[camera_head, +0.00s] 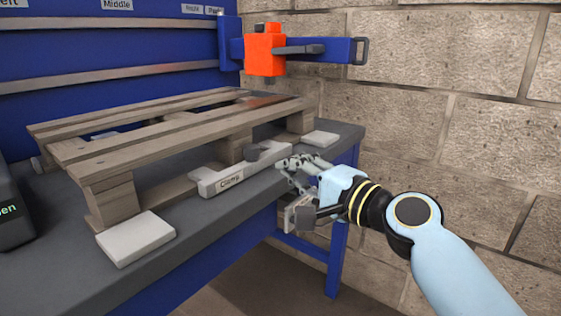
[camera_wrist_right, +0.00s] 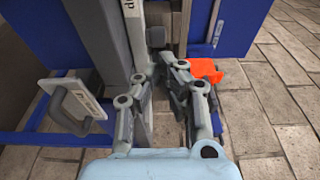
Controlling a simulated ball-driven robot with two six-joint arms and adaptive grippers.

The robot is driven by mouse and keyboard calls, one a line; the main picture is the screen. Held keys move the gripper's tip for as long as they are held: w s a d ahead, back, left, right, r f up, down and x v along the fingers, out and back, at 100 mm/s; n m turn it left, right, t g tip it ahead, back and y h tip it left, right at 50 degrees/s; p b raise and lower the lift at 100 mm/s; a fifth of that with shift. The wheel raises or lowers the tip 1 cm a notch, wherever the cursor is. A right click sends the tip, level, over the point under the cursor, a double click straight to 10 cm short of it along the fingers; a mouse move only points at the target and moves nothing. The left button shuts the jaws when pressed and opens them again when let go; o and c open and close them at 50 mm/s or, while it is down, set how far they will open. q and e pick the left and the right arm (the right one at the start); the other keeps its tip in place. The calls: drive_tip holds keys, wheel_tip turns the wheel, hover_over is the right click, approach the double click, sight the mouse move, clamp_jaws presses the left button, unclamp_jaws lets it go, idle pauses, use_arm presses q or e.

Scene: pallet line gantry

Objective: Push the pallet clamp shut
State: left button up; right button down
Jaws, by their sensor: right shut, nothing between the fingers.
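The wooden pallet (camera_head: 170,132) rests on the bench. My right gripper (camera_head: 283,164) is shut and empty at the right end of the clamp bar. I cannot tell whether it touches the bar. In the right wrist view the shut fingers (camera_wrist_right: 160,66) are just short of the clamp's labelled bar (camera_wrist_right: 132,22), seen end-on. My left gripper is not in view.
A blue arm with an orange block (camera_head: 265,52) stands above the pallet's far right end. White pads (camera_head: 136,238) lie on the grey bench (camera_head: 60,260). A brick wall (camera_head: 440,110) is on the right.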

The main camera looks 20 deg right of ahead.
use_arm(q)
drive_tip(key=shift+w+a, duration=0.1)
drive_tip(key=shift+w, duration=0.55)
use_arm(e)
drive_tip(key=v, duration=0.5)
drive_tip(key=shift+s+d, duration=0.2)
drive_tip(key=shift+s, duration=0.1)
